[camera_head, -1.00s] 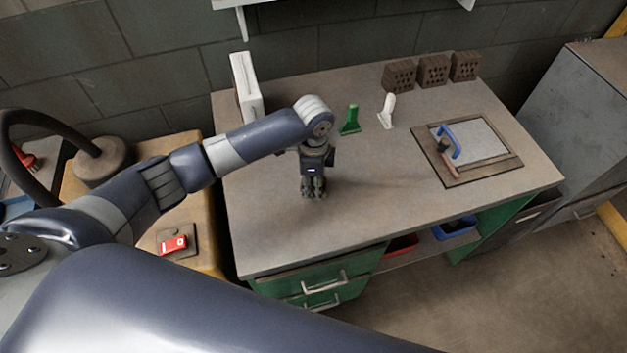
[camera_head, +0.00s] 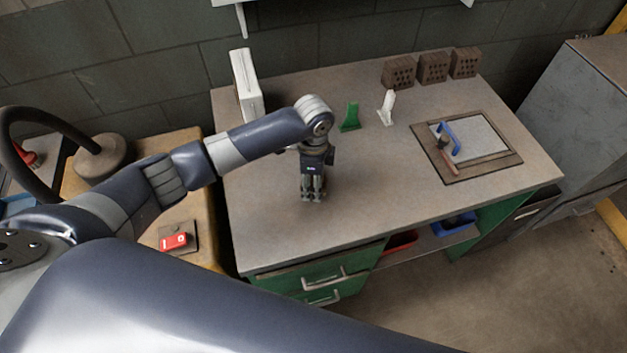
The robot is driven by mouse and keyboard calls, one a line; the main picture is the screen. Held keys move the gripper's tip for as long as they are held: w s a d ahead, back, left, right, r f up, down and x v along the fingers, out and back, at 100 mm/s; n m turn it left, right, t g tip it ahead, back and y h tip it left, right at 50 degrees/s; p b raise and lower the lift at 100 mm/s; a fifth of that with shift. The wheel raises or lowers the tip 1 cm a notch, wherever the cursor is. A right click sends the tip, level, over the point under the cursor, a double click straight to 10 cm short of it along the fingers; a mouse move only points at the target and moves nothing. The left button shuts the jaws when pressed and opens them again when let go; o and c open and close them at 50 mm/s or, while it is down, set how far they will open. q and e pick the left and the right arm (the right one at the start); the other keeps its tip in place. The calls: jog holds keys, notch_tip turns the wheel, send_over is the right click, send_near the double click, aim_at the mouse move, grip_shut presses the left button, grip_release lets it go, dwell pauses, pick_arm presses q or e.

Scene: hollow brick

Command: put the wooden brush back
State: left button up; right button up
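What looks like the wooden brush (camera_head: 448,156), a small brown-handled tool, lies on the dark-framed board (camera_head: 480,171) at the right of the workbench. It is beside a blue-handled tool (camera_head: 453,137) and partly overlaps it in view; its details are too small to make out. My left gripper (camera_head: 312,195) points down over the bare left-middle of the bench, well to the left of the board. Its fingers are close together and nothing shows between them, but I cannot tell whether they are fully shut. My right gripper is out of view.
A green tool (camera_head: 350,119) and a white tool (camera_head: 387,108) stand behind my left gripper. Several hollow bricks (camera_head: 433,69) line the back edge, and a white box (camera_head: 246,86) stands at back left. The bench (camera_head: 390,195) is clear between gripper and board.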

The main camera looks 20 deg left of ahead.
pick_arm(q)
notch_tip(320, 180, up, 12)
jog(key=shift+f+b, duration=0.1)
jog(key=shift+b, duration=0.75)
